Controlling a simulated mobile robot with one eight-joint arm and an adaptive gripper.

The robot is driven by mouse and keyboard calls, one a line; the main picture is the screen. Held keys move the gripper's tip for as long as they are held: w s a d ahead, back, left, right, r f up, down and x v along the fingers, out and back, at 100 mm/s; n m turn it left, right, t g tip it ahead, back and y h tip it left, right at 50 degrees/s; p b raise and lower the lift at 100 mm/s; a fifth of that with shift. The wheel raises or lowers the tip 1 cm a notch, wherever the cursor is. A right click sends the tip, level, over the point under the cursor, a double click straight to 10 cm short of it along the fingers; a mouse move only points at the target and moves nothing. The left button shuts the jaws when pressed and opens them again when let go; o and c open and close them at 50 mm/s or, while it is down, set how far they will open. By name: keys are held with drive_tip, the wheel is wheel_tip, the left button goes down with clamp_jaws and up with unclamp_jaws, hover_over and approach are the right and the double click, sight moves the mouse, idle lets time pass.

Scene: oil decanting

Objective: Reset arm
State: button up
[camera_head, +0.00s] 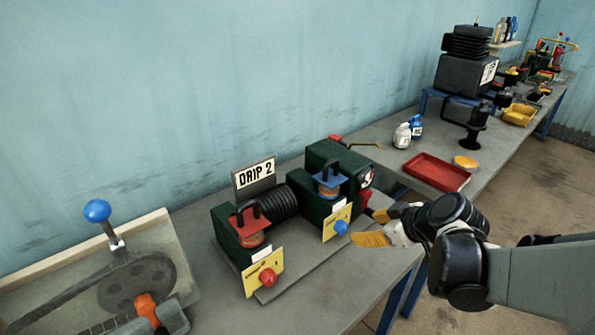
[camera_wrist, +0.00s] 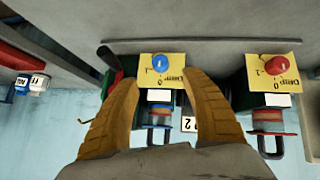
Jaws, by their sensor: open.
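My gripper (camera_head: 385,228) is at the right of the drip machine in the head view, near the blue knob (camera_head: 341,227). In the wrist view my gripper (camera_wrist: 160,82) shows two orange-yellow fingers spread apart with nothing held. The blue knob (camera_wrist: 160,62) on its yellow label plate shows between the fingertips, apart from them as far as I can tell. The green drip machine (camera_head: 318,158) carries a "DRIP 2" sign (camera_head: 254,173). Its red knob (camera_head: 267,277) sits on another yellow plate and also shows in the wrist view (camera_wrist: 277,65).
A red tray (camera_head: 436,172), a white bottle (camera_head: 402,135) and a blue bottle (camera_head: 416,125) stand on the far bench. A sink-like basin (camera_head: 172,252) with a blue-ball lever (camera_head: 97,211) is at left. The wall (camera_head: 180,90) runs behind. Open floor lies at right.

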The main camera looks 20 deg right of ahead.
drive_tip(key=s+a+r+m+g, duration=0.1)
drive_tip(key=s+a, duration=0.3)
drive_tip(key=a, duration=0.4)
drive_tip(key=s+a+r+m+g+h, duration=0.1)
drive_tip(key=s+a+r+m, duration=0.2)
drive_tip(key=a, duration=0.6)
drive_tip(key=shift+s+r+m, duration=0.3)
drive_tip(key=shift+s+m, duration=0.2)
drive_tip(key=shift+s, duration=0.3)
